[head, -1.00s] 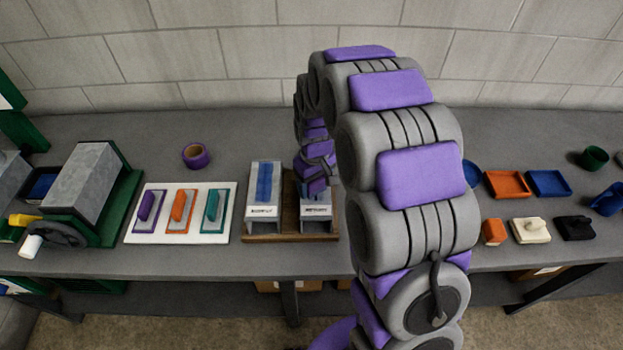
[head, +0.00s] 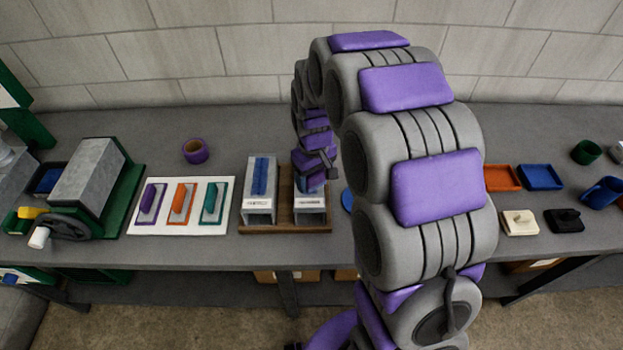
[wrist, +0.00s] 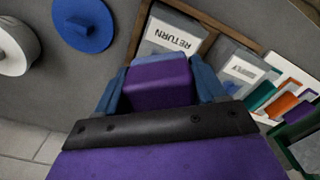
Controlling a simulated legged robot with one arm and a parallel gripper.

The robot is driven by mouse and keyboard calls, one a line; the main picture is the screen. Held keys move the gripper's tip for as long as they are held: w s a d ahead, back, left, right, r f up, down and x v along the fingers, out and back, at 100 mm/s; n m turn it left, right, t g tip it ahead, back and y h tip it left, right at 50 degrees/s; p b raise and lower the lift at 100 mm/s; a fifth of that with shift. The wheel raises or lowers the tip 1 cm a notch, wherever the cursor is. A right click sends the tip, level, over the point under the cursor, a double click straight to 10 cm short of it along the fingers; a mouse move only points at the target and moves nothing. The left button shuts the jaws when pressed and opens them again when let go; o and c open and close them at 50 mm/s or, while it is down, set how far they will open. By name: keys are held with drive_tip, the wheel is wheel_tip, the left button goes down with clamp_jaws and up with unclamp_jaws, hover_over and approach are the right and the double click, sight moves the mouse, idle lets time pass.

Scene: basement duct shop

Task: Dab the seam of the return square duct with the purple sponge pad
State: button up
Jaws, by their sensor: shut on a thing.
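My gripper (wrist: 159,88) has blue fingers, shut on a purple block, the sponge pad (wrist: 158,78), in the wrist view. The return square duct (wrist: 178,30), grey with a white RETURN label, lies just beyond the pad. In the head view my gripper (head: 312,178) is over the rear part of the return duct (head: 309,217), the right one of two on a brown wooden base. The pad and this duct's seam are hidden there. I cannot tell whether the pad touches the duct.
The supply duct (head: 259,210), with a blue strip on top, stands close on the left. Left of it is a white board (head: 220,225) with purple, orange and teal handled tools. A purple tape roll (head: 195,151) lies behind. Orange (head: 502,178) and blue (head: 541,178) trays are right.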

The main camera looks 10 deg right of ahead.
drive_tip(key=shift+r, duration=0.55)
drive_tip(key=shift+w+a+r+p, duration=0.1)
drive_tip(key=shift+a+r+p, duration=0.1)
drive_tip(key=shift+r+p, duration=0.15)
drive_tip(key=shift+a+r, duration=0.45)
drive_tip(key=shift+a, duration=0.25)
drive_tip(key=shift+d, duration=0.7)
drive_tip(key=shift+a, duration=0.15)
